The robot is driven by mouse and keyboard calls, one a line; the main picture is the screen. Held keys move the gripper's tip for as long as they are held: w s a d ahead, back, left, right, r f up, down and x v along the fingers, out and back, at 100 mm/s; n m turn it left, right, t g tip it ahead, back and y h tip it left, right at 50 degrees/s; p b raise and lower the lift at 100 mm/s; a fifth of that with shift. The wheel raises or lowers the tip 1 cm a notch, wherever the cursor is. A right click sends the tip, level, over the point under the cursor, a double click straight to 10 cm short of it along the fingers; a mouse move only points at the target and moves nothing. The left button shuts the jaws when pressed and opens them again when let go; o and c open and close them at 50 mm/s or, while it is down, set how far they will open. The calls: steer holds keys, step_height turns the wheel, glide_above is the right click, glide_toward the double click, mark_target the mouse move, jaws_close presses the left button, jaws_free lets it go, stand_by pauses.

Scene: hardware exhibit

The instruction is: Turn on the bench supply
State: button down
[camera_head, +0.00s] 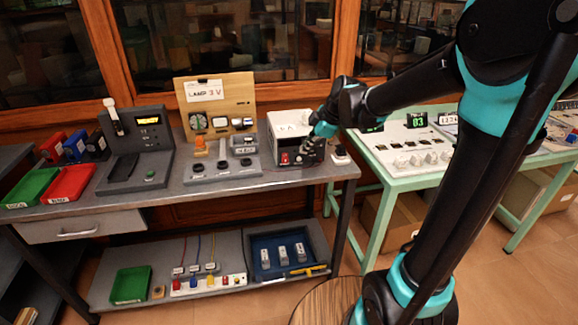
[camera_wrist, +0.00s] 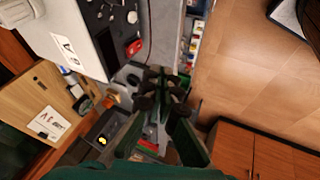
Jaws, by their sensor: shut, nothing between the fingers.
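The bench supply (camera_head: 292,123) is a white box with a dark front panel, standing at the right part of the grey bench. A red switch (camera_head: 284,158) shows low on the left of its front. In the wrist view the supply (camera_wrist: 60,22) is at the upper left, and its red switch (camera_wrist: 134,47) lies just above the fingertips in the picture. My gripper (camera_head: 306,152) is in front of the supply's panel and hides its right part. In the wrist view my gripper (camera_wrist: 160,88) is shut and empty. I cannot tell whether it touches the panel.
A wooden lamp board (camera_head: 218,100) and grey control blocks stand left of the supply. Further left are a dark meter unit (camera_head: 138,145) and red and green trays (camera_head: 68,184). A green table (camera_head: 400,150) with displays stands at the right. The lower shelf holds more boxes.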

mark_target(285, 158)
steer(key=shift+a+r+n, duration=0.2)
steer(key=shift+a+n, duration=0.2)
steer(key=x, duration=0.9)
steer(key=shift+a+f, duration=0.15)
steer(key=w, duration=0.1)
steer(key=w+a+f, duration=0.1)
steer(key=shift+w+f, duration=0.25)
steer(key=shift+w, duration=0.05)
steer(key=shift+w+a+f, duration=0.15)
steer(key=shift+w+f, duration=0.1)
steer(key=shift+w, duration=0.4)
steer(key=shift+f, duration=0.1)
